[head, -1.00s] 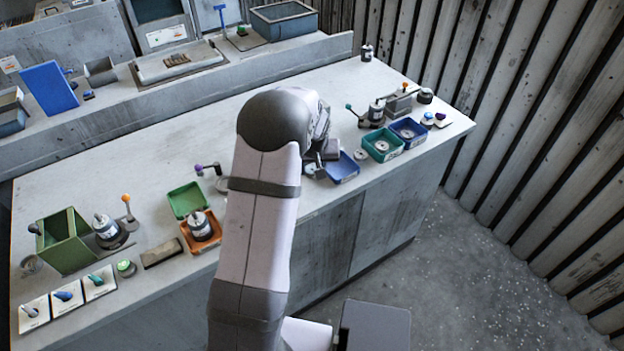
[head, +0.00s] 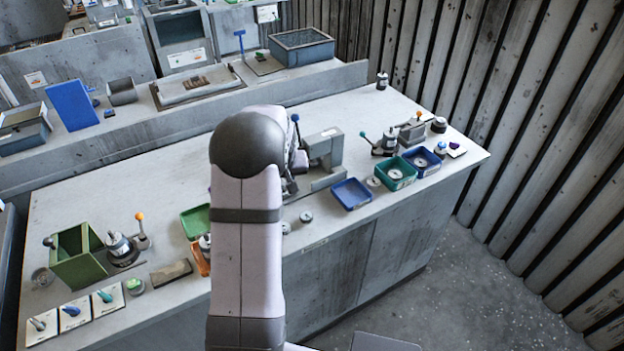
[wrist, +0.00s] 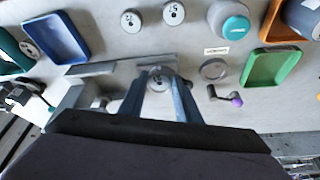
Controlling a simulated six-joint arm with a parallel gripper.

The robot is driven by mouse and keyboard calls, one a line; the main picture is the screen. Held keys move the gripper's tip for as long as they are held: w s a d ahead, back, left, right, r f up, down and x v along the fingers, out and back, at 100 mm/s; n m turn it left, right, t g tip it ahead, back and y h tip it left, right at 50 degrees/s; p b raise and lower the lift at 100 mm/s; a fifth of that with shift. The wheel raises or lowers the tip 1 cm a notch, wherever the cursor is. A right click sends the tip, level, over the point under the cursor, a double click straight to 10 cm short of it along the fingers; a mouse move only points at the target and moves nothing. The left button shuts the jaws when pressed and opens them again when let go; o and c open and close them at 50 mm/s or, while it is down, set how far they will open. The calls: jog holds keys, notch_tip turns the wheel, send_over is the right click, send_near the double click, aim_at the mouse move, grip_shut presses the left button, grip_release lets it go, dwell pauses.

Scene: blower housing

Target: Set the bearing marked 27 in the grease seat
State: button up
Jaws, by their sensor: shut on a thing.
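In the wrist view my gripper (wrist: 158,78) is shut on a small round grey bearing (wrist: 157,82), held between the fingertips. Any number on it is too small to read. In the head view my arm hides the fingers and the bearing. Two loose bearings with dark marks, one (wrist: 131,20) and another (wrist: 173,14), lie on the bench; I cannot read their marks surely. They also show in the head view (head: 306,217). A flat grey round piece (wrist: 215,69) lies right of my gripper, beside a white label (wrist: 216,50); I cannot tell whether it is the grease seat.
A grey press-like fixture (head: 325,155) stands right of my gripper in the head view. A blue tray (head: 352,193), green tray (wrist: 271,66) and purple-knobbed lever (wrist: 236,99) are nearby. A teal-topped canister (wrist: 235,27) stands near the label. Bench behind the fixture is clear.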

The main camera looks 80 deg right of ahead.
jog(key=w+a+n, duration=0.1)
jog(key=w, duration=0.3)
jog(key=w+a+f+n+p, duration=0.1)
jog(key=w, duration=0.3)
jog(key=w+a+f, duration=0.1)
jog(key=w+a, duration=0.1)
jog(key=w, duration=0.3)
jog(key=shift+n+t+y, duration=0.3)
jog(key=shift+n+t, duration=0.1)
jog(key=shift+w+d+r, duration=0.3)
jog(key=shift+d+r, duration=0.1)
jog(key=shift+d, duration=0.3)
jog(key=shift+f, duration=0.1)
jog(key=shift+f+b, duration=1.35)
jog(key=shift+f, duration=1.1)
jog(key=shift+f+b, duration=0.65)
jog(key=shift+b, duration=0.3)
jog(key=o, duration=1.6)
jog(key=shift+r, duration=0.15)
jog(key=shift+r+p, duration=2.5)
jog(key=shift+r, duration=1.15)
